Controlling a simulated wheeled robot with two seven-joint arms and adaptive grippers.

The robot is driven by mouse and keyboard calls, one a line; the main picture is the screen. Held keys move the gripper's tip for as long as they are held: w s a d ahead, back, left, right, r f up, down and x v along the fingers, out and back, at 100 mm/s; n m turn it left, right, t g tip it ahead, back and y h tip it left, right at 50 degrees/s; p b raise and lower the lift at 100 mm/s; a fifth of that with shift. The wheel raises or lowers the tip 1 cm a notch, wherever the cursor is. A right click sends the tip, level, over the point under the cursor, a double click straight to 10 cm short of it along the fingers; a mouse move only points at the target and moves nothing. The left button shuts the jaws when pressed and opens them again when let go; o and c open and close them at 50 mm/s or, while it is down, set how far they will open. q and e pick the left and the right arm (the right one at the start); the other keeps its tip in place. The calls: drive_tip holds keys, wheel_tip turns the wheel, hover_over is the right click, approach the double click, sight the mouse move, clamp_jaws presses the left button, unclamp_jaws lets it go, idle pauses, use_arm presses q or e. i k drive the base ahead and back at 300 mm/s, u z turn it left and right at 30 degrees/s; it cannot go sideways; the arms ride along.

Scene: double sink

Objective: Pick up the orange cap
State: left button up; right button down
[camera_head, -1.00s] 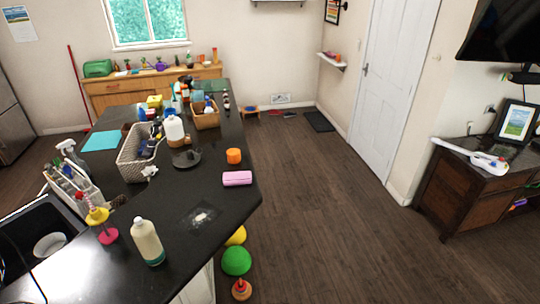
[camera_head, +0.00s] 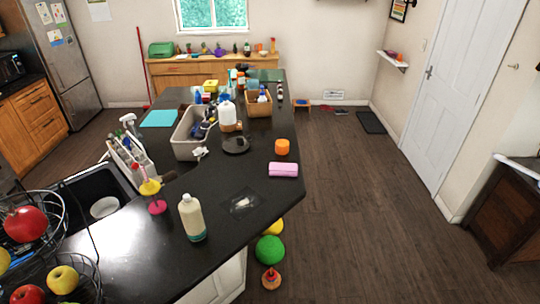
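The orange cap (camera_head: 282,146) is a short, bright orange cylinder standing on the black countertop (camera_head: 225,205), close to its right edge. A pink block (camera_head: 283,170) lies just in front of it, apart from it by a small gap. A round dark lid-like object (camera_head: 236,145) lies on the counter to its left. Nothing covers the cap in this view. Neither of my grippers shows in the head view.
A white bottle (camera_head: 192,218), a basket (camera_head: 190,137) and a sink (camera_head: 95,199) are on the left part of the counter. Fruit stands in a wire rack (camera_head: 45,245) at the lower left. A green ball (camera_head: 269,249) is on the floor beside the counter. Floor to the right (camera_head: 345,200) is clear.

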sight(282, 146)
drive_tip(key=z, duration=1.2)
drive_tip(key=i, duration=2.7)
drive_tip(key=u, duration=3.55)
